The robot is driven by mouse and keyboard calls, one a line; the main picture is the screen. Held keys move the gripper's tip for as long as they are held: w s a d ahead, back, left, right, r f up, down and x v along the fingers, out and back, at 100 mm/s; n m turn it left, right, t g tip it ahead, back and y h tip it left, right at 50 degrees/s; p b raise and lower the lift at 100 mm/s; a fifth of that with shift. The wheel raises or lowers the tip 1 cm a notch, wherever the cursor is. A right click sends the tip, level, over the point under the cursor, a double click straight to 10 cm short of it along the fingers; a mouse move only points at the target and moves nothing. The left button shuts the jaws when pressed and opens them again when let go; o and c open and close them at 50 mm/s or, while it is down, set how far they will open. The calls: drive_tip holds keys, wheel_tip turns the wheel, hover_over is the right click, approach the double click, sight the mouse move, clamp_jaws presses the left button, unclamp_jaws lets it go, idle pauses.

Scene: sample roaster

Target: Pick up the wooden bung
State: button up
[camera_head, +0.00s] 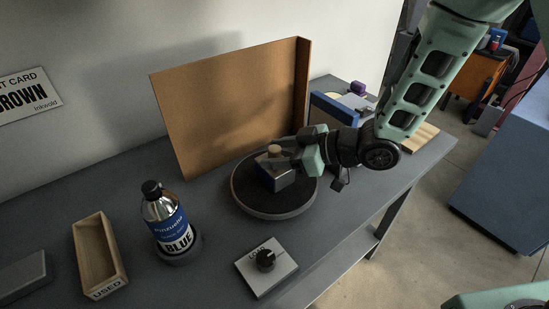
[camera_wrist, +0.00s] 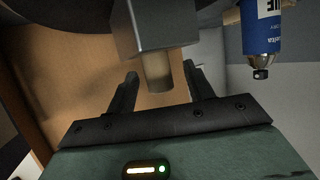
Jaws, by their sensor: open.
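The wooden bung (camera_head: 275,150) is a short, pale tan cylinder. It stands upright in the top of a small metallic block-shaped container (camera_head: 283,180) with a blue side, on a round dark turntable (camera_head: 288,211). My gripper (camera_head: 286,151) reaches in from the right at about the bung's height. In the wrist view, which looks upside down, the bung (camera_wrist: 158,77) juts from the grey container (camera_wrist: 155,28) between my two open fingers (camera_wrist: 160,72). A gap shows on each side of it. My gripper partly hides the container's right side in the head view.
A brown backboard (camera_head: 230,105) stands behind the turntable. A blue-labelled bottle (camera_head: 163,214), a wooden tray marked USED (camera_head: 119,261) and a white box with a black knob (camera_head: 283,276) sit left and in front. A blue-edged item (camera_head: 335,110) stands behind my gripper.

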drive_tip(key=shift+x, duration=1.25)
drive_tip(key=shift+r, duration=0.1)
drive_tip(key=c, duration=1.1)
drive_tip(key=shift+o, duration=0.2)
